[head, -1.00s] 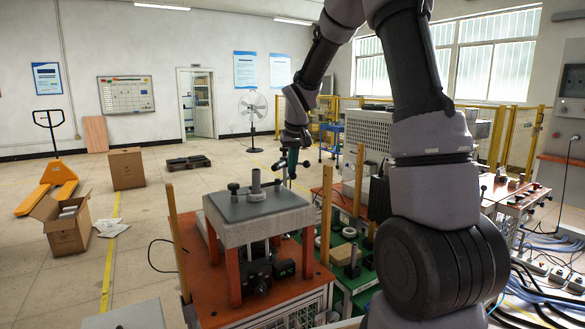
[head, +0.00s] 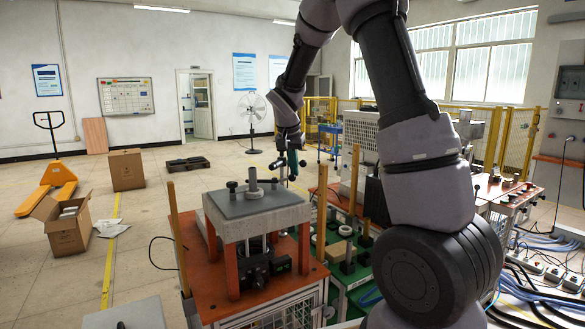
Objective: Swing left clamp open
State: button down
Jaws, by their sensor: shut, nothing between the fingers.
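The heater fixture (head: 257,226) is a grey slab on orange legs, with an upright metal post (head: 252,181) near the middle of its top. The left clamp (head: 232,186) shows as a small black knob at the slab's left rear. Another dark clamp part (head: 276,181) is at the right rear. My gripper (head: 290,177) is small and dark in the picture, above the slab's right rear corner. It is shut and empty, away from the left clamp. Whether it touches the right-hand clamp part cannot be told.
A green workbench (head: 340,278) with several parts stands right of the orange heater table (head: 222,300). Upright wooden posts (head: 178,240) rise around the tables. An open cardboard box (head: 68,232) and a pallet jack (head: 48,187) are on the floor at left.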

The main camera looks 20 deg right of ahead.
jog(key=s+m, duration=0.1)
jog(key=m, duration=0.1)
jog(key=s+a+m+g+h, duration=0.1)
jog(key=m, duration=0.1)
jog(key=shift+s+m, duration=0.2)
jog(key=shift+m, duration=0.2)
jog(key=shift+s, duration=0.2)
jog(key=shift+s+a, duration=0.1)
jog(key=shift+s, duration=0.05)
